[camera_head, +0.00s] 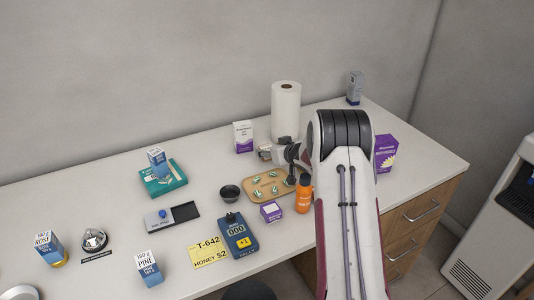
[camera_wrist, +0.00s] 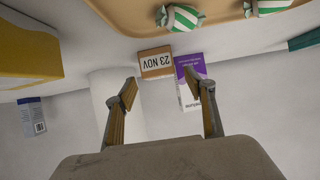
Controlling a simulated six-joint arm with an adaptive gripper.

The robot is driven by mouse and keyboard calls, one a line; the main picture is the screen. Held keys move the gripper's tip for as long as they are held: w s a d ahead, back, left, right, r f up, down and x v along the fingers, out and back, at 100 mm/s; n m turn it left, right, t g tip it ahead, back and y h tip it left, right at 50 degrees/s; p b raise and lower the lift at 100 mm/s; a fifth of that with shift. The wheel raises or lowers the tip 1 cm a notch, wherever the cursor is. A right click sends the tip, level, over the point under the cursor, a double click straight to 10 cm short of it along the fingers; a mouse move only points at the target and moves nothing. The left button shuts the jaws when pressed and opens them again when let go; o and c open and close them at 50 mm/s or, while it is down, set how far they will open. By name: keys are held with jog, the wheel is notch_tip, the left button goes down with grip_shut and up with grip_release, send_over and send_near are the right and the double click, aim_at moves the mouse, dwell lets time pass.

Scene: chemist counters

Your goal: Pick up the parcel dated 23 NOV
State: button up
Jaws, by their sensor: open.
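The parcel dated 23 NOV (camera_wrist: 155,63) is a small brown box with a white label, seen upside down near the middle of the wrist view. In the head view a small brownish box (camera_head: 265,152), partly hidden, stands at the back of the counter beside my arm's end. My gripper (camera_wrist: 160,79) is open and empty. In the wrist view its two fingertips lie on either side of the parcel's lower edge in the picture, with the parcel farther off, apart from them. My arm hides part of the counter in the head view.
A white and purple box (camera_head: 243,136) stands close beside the parcel, and a paper towel roll (camera_head: 286,112) stands behind it. A tan tray (camera_head: 254,192) with several green-striped sweets lies in front. An orange bottle (camera_head: 303,195) and small purple box (camera_head: 271,211) stand near the tray.

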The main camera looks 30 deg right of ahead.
aim_at(267, 148)
jog(key=shift+x, duration=1.65)
jog(key=c, duration=1.2)
